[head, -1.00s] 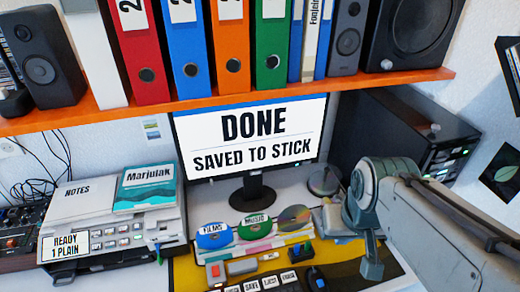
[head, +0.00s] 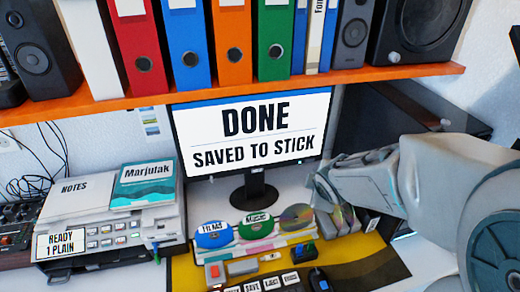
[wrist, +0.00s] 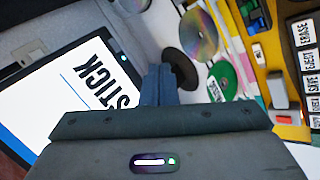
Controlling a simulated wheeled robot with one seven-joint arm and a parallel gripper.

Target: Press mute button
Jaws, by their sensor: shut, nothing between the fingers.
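I can read no button marked mute in either view. Small speakers stand on the shelf at left (head: 42,48) and right (head: 352,35), with a large black speaker (head: 412,35) beside the right one.
An orange shelf (head: 230,95) with binders runs above the monitor. A grey device (head: 110,228) with several buttons stands at left. On the desk lie discs (head: 258,226), a red button (head: 214,271) and labelled keys (head: 270,283). A black computer case (head: 385,110) stands at right.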

